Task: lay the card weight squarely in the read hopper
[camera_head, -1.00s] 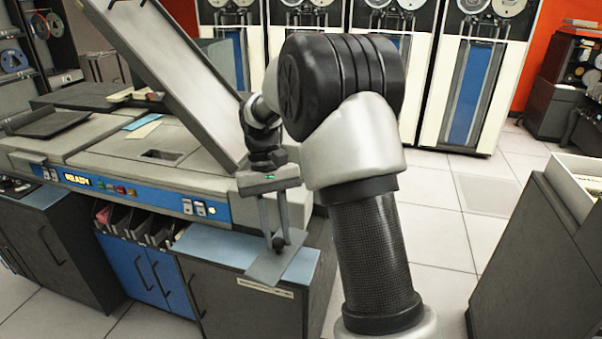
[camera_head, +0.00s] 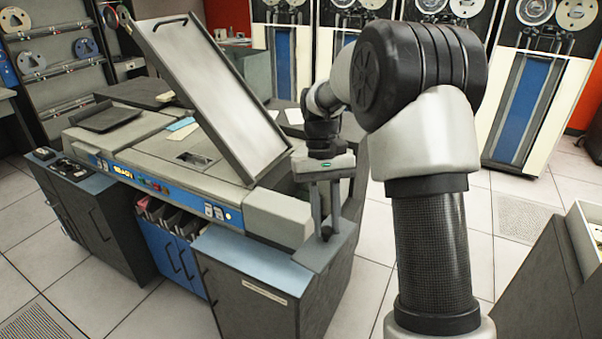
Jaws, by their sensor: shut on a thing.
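The card weight (camera_head: 316,256) is a flat grey plate with a dark upright knob. My gripper (camera_head: 326,230) is shut on this knob from above, with the plate hanging below the fingers. The plate looks about level, in front of the right end of the card machine, near the blue shelf top (camera_head: 250,262). Its height above the shelf is hard to tell. A long slanted tray (camera_head: 215,80) with raised rims rises to the upper left from the machine's right end; it may be the read hopper. Its lower end lies behind and left of my gripper.
The grey card machine (camera_head: 130,140) has a blue control strip and a small recess (camera_head: 198,158) in its top. A grey cabinet with an open box (camera_head: 582,235) stands at the right. Tape cabinets line the back. Tiled floor is open between.

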